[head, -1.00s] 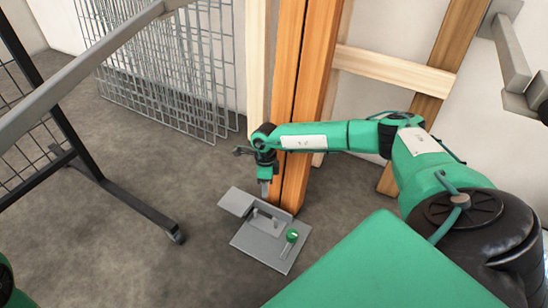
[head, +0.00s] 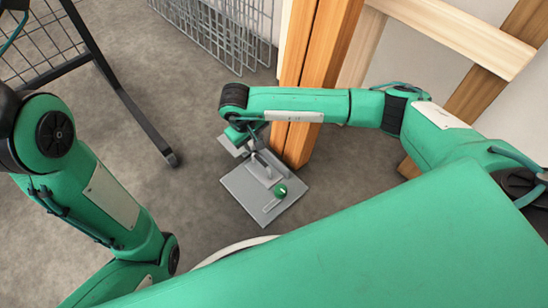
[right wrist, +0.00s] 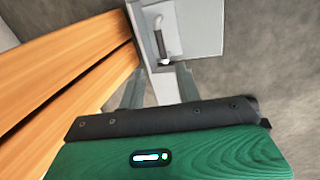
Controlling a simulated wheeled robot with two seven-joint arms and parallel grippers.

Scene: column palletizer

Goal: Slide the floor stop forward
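The floor stop is a grey flat base plate (head: 243,187) on the floor at the foot of the orange wooden posts. A green knob (head: 281,190) stands on its right part beside a slot. A grey upright handle (head: 262,166) stands on its sliding part; the handle also shows in the right wrist view (right wrist: 159,38). My right gripper (right wrist: 160,82) points at the stop, its two grey fingers apart on either side of the handle's near end. Whether they touch it I cannot tell.
Orange posts (head: 325,70) rise directly behind the stop; they fill the left of the right wrist view (right wrist: 60,65). A black rack leg (head: 120,90) with a caster stands to the left. Wire mesh panels (head: 215,30) lean at the back. Floor between rack and stop is clear.

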